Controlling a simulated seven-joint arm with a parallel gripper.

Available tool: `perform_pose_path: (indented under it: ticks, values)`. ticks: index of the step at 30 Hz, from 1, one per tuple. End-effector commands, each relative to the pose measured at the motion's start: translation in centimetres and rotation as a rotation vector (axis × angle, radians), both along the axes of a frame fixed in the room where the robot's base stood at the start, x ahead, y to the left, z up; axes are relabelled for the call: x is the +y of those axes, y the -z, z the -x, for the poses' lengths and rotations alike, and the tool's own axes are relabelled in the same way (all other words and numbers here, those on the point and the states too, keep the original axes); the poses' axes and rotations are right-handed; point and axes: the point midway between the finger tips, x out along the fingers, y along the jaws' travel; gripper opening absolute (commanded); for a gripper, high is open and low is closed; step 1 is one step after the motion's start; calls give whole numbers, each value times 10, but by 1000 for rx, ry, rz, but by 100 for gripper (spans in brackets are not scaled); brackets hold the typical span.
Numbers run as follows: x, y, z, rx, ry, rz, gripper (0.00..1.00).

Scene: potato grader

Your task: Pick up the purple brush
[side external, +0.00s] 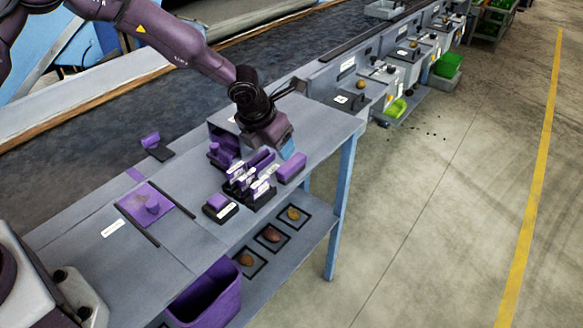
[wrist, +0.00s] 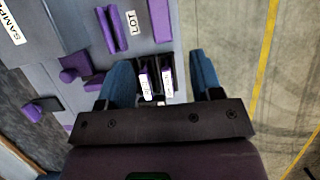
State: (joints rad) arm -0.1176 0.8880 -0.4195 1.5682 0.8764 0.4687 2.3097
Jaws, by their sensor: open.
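I cannot tell for sure which purple item is the brush. Several slim purple pieces with white labels (side external: 248,180) stand in a dark rack near the table's front edge. In the wrist view, two of them (wrist: 145,82) show between my fingers. My gripper (side external: 286,152) is open above the table, beside the rack; its blue fingers also show in the wrist view (wrist: 163,78). A plain purple block (side external: 292,168) lies right of the rack. A purple piece with a dark base (side external: 152,143) lies at the back left. My gripper hides part of the table behind it.
A purple mat with a knob (side external: 148,205) lies at left. A purple-topped dark block (side external: 219,203) sits in front of the rack, and a purple knobbed piece (side external: 216,153) behind it. A lower shelf (side external: 300,247) holds potatoes in dark frames. A purple bin (side external: 205,300) stands below.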

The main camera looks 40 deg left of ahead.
Motion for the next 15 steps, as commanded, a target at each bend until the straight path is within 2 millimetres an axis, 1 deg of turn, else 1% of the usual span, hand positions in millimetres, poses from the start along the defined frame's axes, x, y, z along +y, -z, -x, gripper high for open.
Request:
perform_pose_path:
  ticks: [1,6,9,13,15]
  values:
    - [0,12,-3,4,-1,0,60]
    - [0,38,-15,3,-2,0,60]
    - [0,47,-19,2,-3,0,60]
    - [0,53,-23,1,-4,1,60]
    - [-1,59,-27,2,-5,1,60]
